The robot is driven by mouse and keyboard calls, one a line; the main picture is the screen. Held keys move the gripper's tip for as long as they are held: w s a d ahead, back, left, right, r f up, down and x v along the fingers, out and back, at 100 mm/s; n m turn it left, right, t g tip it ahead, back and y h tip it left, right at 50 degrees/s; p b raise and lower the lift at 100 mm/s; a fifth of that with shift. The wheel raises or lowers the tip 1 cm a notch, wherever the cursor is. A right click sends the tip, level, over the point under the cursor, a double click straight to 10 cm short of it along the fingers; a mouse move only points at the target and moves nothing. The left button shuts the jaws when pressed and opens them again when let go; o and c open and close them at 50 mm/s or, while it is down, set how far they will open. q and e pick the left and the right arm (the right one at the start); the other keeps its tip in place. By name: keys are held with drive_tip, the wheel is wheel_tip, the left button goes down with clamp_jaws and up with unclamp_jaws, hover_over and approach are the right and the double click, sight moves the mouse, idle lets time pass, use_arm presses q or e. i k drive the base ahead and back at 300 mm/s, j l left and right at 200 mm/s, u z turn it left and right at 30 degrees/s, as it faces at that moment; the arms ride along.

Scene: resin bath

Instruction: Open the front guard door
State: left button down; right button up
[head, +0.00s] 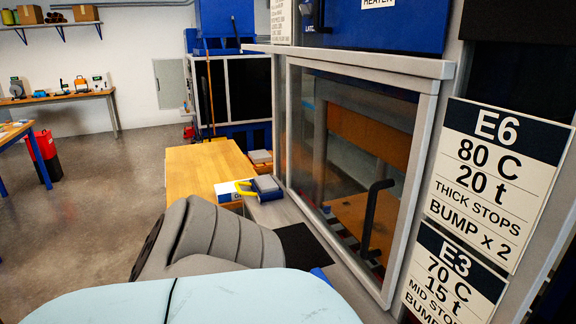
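The front guard door (343,137) is a large clear pane in a light grey metal frame, right of centre in the head view. It stands under a grey top rail (350,60) and appears to cover the machine's front opening. Its black bar handle (368,215) is upright on the lower right part of the pane. Orange and dark machine parts show through the pane. Neither of my grippers is in view; a grey ribbed part, probably my own arm, rises at the lower middle, left of the door.
A wooden table (195,170) stands left of the door, with a blue-and-grey block (266,187) and a white-and-yellow item (228,192) near its right end. Two signs, E6 (497,170) and E3 (453,280), hang right of the door. Open floor (90,215) lies left.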

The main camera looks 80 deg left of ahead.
sight(430, 88)
drive_tip(key=l+u, duration=0.1)
drive_tip(key=u, duration=2.2)
